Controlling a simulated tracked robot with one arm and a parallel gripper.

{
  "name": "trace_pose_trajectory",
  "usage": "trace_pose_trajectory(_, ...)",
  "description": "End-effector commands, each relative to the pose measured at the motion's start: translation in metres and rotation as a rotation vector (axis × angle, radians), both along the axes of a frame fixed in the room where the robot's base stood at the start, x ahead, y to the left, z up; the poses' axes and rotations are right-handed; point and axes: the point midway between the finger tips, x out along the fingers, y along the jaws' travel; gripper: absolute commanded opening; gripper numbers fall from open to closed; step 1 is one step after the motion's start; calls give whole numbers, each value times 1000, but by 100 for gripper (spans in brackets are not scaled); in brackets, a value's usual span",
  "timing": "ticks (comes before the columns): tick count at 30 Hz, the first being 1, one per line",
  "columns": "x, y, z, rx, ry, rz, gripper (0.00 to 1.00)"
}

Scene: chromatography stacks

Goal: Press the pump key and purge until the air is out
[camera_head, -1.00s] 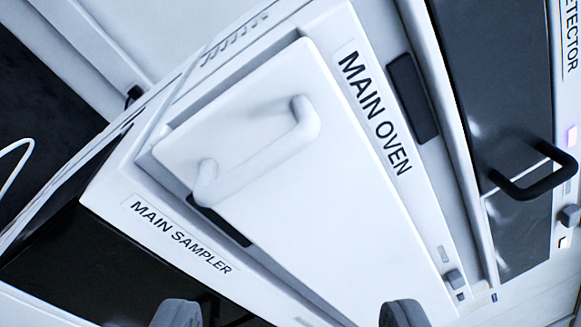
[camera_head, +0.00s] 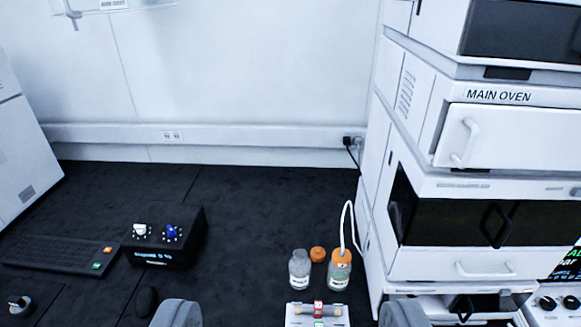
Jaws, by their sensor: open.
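At the lower right edge, a white module (camera_head: 551,316) shows two dark round knobs and part of a dark screen with green and white text, cut off by the frame. It may be the pump; I cannot make out a pump key or any air in a line. My gripper (camera_head: 290,314) shows as two grey fingertips at the bottom edge, wide apart and empty. A white tube (camera_head: 346,215) runs into an orange-capped bottle (camera_head: 340,270) beside the stack.
The main oven (camera_head: 510,137) stands above a dark-fronted module (camera_head: 450,225) at right. A clear bottle (camera_head: 299,268), a loose orange cap (camera_head: 318,254), a small white rack (camera_head: 300,316), a black box (camera_head: 164,243) and a keyboard (camera_head: 60,256) occupy the dark bench (camera_head: 255,215).

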Motion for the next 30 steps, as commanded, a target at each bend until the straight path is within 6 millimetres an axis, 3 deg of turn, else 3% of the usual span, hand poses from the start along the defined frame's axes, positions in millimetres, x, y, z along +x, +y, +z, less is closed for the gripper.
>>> trace_pose_trajectory(5,1,0,0,-1,0,-1,51)
trace_pose_trajectory(9,1,-1,0,-2,-1,-1,12)
trace_pose_trajectory(11,1,-1,0,-2,-1,-1,0)
trace_pose_trajectory(30,1,-1,0,-4,-1,-2,0)
